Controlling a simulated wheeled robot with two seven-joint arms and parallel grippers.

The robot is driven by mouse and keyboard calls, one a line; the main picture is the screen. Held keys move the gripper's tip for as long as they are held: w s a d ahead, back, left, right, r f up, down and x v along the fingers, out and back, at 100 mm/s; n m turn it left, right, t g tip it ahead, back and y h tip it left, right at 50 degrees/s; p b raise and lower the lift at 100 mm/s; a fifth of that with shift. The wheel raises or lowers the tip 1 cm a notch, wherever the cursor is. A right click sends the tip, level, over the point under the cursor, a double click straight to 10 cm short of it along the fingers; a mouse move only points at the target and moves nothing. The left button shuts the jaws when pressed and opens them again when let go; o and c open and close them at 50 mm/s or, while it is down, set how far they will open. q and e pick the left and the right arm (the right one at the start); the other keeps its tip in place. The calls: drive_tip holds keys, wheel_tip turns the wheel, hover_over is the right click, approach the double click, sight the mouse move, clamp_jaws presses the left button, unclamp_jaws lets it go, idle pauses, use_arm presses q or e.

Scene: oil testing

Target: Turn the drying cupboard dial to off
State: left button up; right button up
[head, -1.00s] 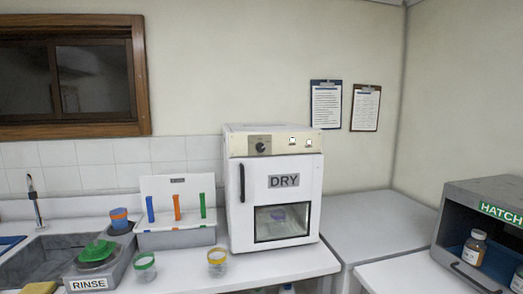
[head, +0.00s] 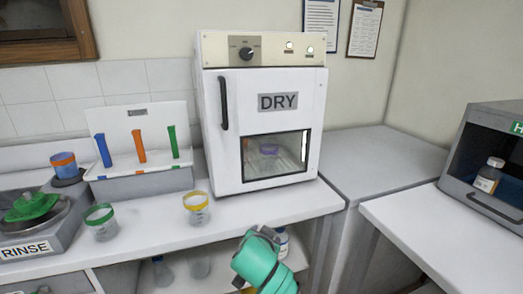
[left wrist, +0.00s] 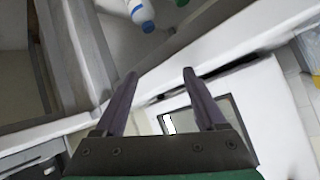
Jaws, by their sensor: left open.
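The drying cupboard (head: 212,110), a white box marked DRY, stands on the bench with its door shut. Its dial (head: 246,53) is a dark round knob on the cream panel at the upper left; its setting is too small to read. My left gripper (head: 264,232) is at the bottom of the head view, low in front of the bench edge, well below and apart from the dial. In the left wrist view its two fingers (left wrist: 159,76) are spread with nothing between them. The cupboard door (left wrist: 268,110) and its window show beyond them; the dial does not. My right gripper is not in view.
The door has a black vertical handle (head: 223,103) below the dial. Two small lights (head: 289,46) sit right of the dial. A yellow-rimmed jar (head: 196,208) and a green-rimmed jar (head: 103,223) stand left of the cupboard. Bottles stand under the bench. The hatch (head: 500,113) is at right.

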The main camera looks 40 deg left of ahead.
sight(247, 55)
use_arm(q)
drive_tip(key=w+a+r+n+t+y, duration=0.15)
drive_tip(key=r+n+y, duration=0.35)
drive_tip(key=r, duration=1.5)
drive_tip(key=w+a+r+n+t+y, duration=0.2)
drive_tip(key=r+y, duration=0.5)
drive_tip(key=r, duration=1.3)
drive_tip(key=shift+n+t, duration=0.45)
drive_tip(key=shift+n, duration=0.05)
drive_tip(key=p+x, duration=0.2)
drive_tip(key=x, duration=0.2)
drive_tip(key=p+x, duration=0.2)
drive_tip(key=x, duration=0.2)
drive_tip(key=p+x, duration=0.2)
drive_tip(key=x, duration=0.2)
drive_tip(key=shift+s+a+r, duration=0.1)
drive_tip(key=shift+s+a, duration=0.2)
drive_tip(key=shift+s, duration=0.05)
drive_tip(key=shift+w+a, duration=0.15)
drive_tip(key=shift+a, duration=0.1)
drive_tip(key=shift+w, duration=0.1)
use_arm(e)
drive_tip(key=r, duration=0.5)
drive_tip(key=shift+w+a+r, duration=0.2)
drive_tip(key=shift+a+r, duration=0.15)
